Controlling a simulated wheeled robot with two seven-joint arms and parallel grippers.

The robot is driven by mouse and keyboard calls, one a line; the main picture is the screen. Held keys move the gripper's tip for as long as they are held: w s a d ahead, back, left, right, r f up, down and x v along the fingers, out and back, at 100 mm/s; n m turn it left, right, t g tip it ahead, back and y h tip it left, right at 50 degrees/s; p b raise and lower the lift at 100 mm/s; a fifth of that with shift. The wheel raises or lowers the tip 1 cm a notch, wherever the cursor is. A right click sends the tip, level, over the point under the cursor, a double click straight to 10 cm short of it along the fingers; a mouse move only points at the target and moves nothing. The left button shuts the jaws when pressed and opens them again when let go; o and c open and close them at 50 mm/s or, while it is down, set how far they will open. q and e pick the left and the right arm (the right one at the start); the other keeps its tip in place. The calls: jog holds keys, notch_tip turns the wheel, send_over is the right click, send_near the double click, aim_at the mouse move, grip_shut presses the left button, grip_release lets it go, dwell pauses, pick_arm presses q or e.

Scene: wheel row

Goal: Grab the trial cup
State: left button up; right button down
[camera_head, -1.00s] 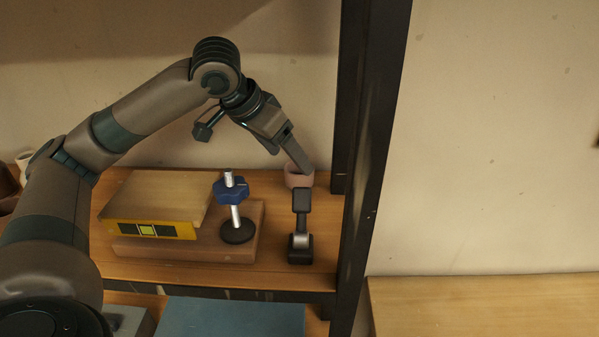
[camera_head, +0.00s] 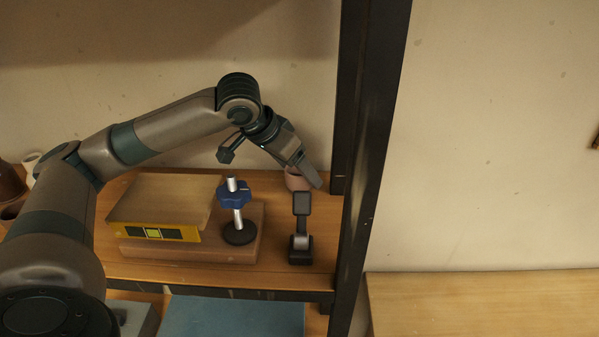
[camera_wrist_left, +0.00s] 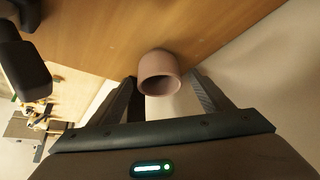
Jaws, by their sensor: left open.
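The trial cup appears to be the small pinkish-brown cup (camera_head: 293,180) on the wooden shelf near the dark post. In the head view my left gripper (camera_head: 315,184) partly covers it. In the left wrist view the cup (camera_wrist_left: 159,74) lies between and just beyond the tips of my open left gripper (camera_wrist_left: 163,84). One finger is on each side of it, and I see no clear contact. The cup's dark opening faces the wrist camera. My right gripper is not in view.
A black tool-like stand (camera_head: 301,232) is in front of the cup. A blue-knobbed metal post (camera_head: 235,205) and a yellow-edged box (camera_head: 158,212) on a wooden block are to the left. The dark shelf post (camera_head: 371,150) rises close on the right.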

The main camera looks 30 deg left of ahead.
pick_arm(q)
jog(key=shift+x, duration=0.75)
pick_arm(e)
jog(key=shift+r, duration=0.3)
pick_arm(q)
jog(key=shift+c, duration=0.5)
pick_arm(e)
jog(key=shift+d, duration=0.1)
pick_arm(q)
jog(key=c, duration=1.1)
jog(key=shift+r, duration=0.1)
